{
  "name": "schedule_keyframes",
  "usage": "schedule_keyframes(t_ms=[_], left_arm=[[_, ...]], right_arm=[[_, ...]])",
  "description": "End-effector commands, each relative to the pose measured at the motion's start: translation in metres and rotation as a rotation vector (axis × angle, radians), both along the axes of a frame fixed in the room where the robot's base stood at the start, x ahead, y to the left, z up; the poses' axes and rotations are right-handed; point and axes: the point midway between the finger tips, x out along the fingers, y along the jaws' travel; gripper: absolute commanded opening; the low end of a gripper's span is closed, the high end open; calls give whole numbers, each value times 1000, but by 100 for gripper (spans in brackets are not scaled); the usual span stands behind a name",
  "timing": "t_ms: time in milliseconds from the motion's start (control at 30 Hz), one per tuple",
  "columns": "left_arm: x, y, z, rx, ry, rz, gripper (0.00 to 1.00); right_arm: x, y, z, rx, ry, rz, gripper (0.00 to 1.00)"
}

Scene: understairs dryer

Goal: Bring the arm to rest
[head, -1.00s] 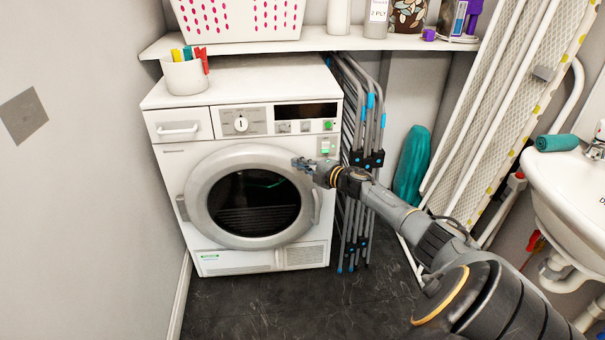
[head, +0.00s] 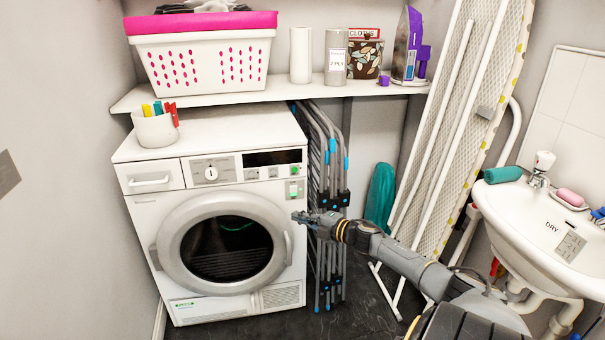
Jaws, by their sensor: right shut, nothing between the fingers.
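My right arm reaches in from the lower right. Its gripper (head: 299,217) is shut and empty, in front of the right edge of the white dryer (head: 230,195). The gripper is level with the upper part of the dryer's round door (head: 180,240), just right of the door's handle. The door looks shut, with dark glass in its middle. I cannot tell whether the fingertips touch the dryer. My left gripper is not in view.
A folded drying rack (head: 325,150) stands right of the dryer, behind my gripper. A leaning ironing board (head: 465,130) and a sink (head: 545,225) are on the right. A shelf (head: 210,97) holds a laundry basket (head: 205,60). A peg pot (head: 155,128) sits on the dryer.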

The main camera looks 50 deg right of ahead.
Motion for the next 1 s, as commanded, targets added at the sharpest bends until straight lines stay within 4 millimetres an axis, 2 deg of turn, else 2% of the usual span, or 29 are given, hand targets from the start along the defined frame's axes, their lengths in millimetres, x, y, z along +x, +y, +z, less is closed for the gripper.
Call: schedule_keyframes(t_ms=[367, 467, 533, 667, 800, 867, 900, 1000], left_arm=[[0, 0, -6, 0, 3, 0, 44], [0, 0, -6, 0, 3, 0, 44], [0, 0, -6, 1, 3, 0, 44], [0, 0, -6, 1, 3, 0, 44], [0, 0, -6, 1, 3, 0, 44], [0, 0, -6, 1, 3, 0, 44], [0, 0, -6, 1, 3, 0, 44], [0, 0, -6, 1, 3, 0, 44]], right_arm=[[-6, -1, 0, 1, 0, 0, 0], [-7, 9, -14, 34, 14, -25, 0], [-10, 25, -37, 90, 40, -71, 0], [-26, 77, -99, 261, 135, -221, 0], [-66, 151, -165, 476, 297, -416, 0], [-88, 184, -187, 561, 377, -494, 0], [-104, 207, -200, 613, 435, -545, 0], [-141, 258, -219, 724, 567, -649, 0]])
